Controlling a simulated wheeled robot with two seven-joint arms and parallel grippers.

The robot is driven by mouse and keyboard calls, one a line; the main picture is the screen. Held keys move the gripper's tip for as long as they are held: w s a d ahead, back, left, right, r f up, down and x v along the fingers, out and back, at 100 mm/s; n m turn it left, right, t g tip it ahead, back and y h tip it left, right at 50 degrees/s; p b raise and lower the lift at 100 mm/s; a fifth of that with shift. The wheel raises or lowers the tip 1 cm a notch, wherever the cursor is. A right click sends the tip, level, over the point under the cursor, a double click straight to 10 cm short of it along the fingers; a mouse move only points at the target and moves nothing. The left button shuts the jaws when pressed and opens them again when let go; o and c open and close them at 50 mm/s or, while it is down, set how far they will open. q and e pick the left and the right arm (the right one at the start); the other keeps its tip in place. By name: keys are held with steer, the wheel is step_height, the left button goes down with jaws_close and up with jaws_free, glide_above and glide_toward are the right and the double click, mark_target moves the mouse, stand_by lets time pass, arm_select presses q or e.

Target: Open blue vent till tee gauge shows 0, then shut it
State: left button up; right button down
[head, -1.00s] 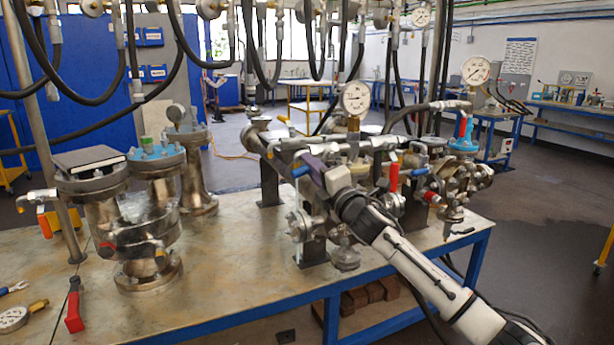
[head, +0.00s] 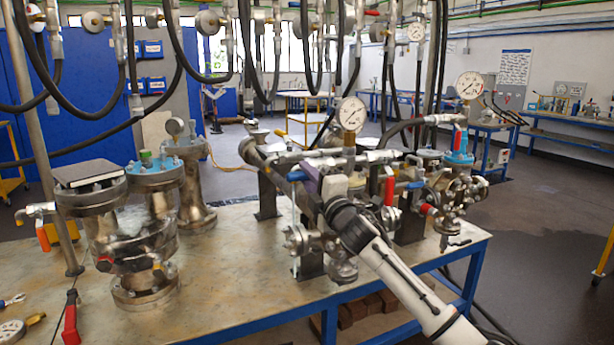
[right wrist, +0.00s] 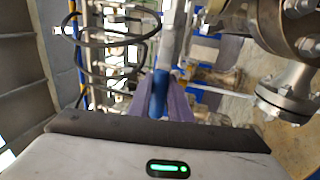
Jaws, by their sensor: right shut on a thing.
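The blue vent handle (head: 297,176) sticks out at the left end of the pipe tee on the middle vessel assembly. My right gripper (head: 314,180) is at this handle, and the right wrist view shows its purple fingers (right wrist: 162,108) closed around the blue handle (right wrist: 159,90). Most of the valve body is hidden by the gripper. The round white tee gauge (head: 351,114) stands upright above the pipework; its needle is too small to read surely. My left gripper is not in view.
Red lever handles (head: 389,190) stand close right of my gripper. A second gauge (head: 470,85) is farther right. Flanged vessels (head: 130,225) fill the left of the bench. Black hoses (head: 245,60) hang overhead.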

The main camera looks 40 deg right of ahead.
steer(key=c, duration=1.6)
jaws_free()
steer(key=shift+d+r, duration=0.1)
steer(key=shift+s, duration=0.1)
steer(key=shift+b+v, duration=0.9)
steer(key=shift+v, duration=4.2)
